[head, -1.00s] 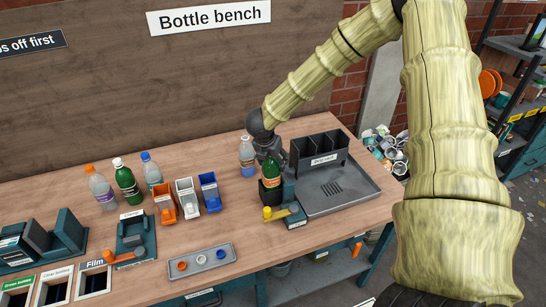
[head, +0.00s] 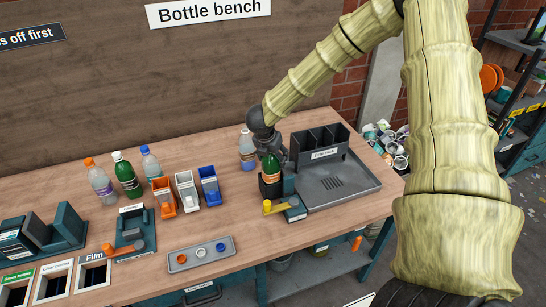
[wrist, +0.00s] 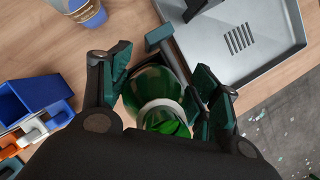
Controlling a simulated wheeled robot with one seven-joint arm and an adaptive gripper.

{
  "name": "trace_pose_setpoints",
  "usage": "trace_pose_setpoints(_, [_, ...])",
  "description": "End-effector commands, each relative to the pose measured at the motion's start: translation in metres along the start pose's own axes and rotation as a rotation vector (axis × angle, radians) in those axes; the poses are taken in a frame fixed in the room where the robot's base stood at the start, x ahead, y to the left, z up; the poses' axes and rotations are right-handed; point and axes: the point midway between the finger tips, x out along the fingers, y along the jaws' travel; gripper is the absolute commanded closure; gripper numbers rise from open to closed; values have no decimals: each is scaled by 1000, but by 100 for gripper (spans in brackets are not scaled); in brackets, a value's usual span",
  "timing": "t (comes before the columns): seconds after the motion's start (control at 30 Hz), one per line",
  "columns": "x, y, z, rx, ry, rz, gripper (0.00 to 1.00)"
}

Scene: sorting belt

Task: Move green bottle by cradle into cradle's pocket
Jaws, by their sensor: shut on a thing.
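The green bottle (head: 271,166) with an orange label stands upright in the head view. Its lower end is hidden by the dark pocket of the cradle (head: 270,189), a black and teal holder with a yellow lever (head: 278,207). I cannot tell whether the bottle rests on the pocket's floor. My gripper (head: 270,155) is at the bottle's upper part, shut on it. In the wrist view the bottle (wrist: 152,82) sits between the two teal fingers of my gripper (wrist: 165,95), its green cap towards the camera.
A grey tray (head: 350,190) with a black rack (head: 319,143) is to the right. Small orange, white and blue bins (head: 209,186) stand left. The bench front between is mostly clear.

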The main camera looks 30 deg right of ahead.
Motion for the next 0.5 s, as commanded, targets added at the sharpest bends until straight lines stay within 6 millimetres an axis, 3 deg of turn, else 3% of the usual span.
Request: trace_pose_setpoints(0.5, [4,-1,-2,0,1,-1,100])
